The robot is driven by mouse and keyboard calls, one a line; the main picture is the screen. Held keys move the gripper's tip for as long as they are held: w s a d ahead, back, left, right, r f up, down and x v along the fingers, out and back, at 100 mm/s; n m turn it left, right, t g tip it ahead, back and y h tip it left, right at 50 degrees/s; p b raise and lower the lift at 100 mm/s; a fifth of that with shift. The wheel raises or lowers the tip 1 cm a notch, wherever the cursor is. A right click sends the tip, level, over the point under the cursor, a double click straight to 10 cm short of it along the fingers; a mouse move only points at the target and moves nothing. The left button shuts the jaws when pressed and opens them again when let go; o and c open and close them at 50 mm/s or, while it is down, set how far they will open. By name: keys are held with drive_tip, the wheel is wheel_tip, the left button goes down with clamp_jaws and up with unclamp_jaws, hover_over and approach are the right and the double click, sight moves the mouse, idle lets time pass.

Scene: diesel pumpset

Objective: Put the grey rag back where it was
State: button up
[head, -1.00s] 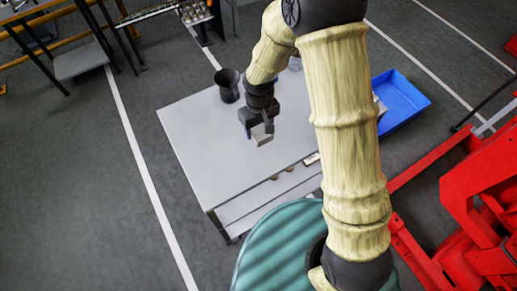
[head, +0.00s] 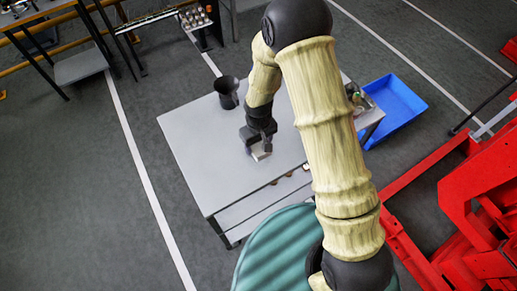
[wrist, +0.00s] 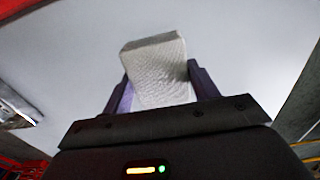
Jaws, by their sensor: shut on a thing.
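The grey rag (wrist: 158,70) is a folded, woven block between the two fingers of my gripper (wrist: 160,90) in the wrist view. My gripper is shut on it. In the head view the rag (head: 261,152) shows as a small pale piece under my gripper (head: 258,146), low over the grey table top (head: 205,150). I cannot tell whether the rag touches the table.
A black cup (head: 227,92) stands at the table's back edge, behind my gripper. A blue bin (head: 400,105) lies right of the table, and red machinery (head: 470,200) stands at the right. The table's left part is clear.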

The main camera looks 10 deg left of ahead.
sight(259, 150)
drive_tip(key=shift+f+p, duration=0.5)
drive_tip(key=shift+f, duration=1.5)
drive_tip(key=shift+f, duration=0.2)
drive_tip(key=o, duration=1)
wheel_tip(259, 150, up, 12)
drive_tip(key=b, duration=0.2)
drive_tip(key=shift+r+b, duration=0.2)
drive_tip(key=shift+b, duration=0.2)
